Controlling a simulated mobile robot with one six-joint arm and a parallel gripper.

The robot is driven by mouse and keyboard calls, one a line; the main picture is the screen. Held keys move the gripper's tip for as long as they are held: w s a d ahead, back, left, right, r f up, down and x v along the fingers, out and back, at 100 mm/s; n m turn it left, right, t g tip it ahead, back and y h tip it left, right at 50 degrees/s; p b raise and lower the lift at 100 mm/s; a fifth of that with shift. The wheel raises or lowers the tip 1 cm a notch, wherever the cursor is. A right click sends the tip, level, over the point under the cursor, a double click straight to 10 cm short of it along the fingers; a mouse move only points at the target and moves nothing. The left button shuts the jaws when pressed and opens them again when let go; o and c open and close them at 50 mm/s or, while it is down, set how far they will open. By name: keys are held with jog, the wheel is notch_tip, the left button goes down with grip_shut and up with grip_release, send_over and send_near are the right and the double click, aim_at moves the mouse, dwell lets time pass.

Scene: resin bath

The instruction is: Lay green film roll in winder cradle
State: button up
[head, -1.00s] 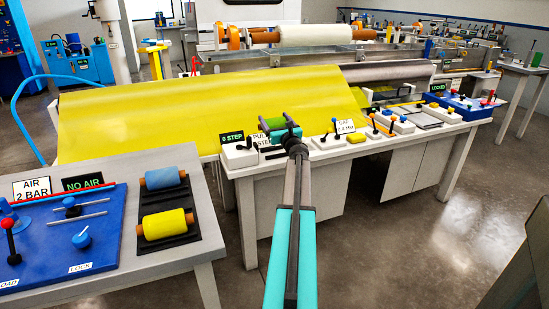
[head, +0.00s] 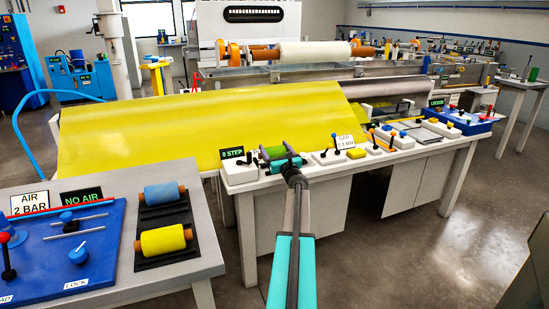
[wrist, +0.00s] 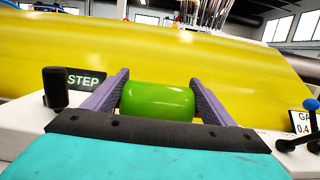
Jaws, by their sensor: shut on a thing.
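At the back, a large white roll (head: 315,54) with orange-brown ends lies across a long metal machine. I cannot tell for certain which part is the winder cradle.
A sloping yellow sheet (head: 200,125) stands behind the bench (head: 335,170). At left, a black rack (head: 150,263) holds blue and yellow rolls. Floor is open at right.

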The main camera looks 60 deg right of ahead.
aim_at(275, 155)
jog(key=shift+f, duration=1.9)
jog(key=shift+f+b, duration=0.3)
jog(key=shift+b, duration=0.4)
jog(key=o, duration=1.4)
jog(key=shift+r+p, duration=0.25)
jog(key=shift+p, duration=0.15)
jog(key=shift+r, duration=0.15)
jog(key=v, duration=1.2)
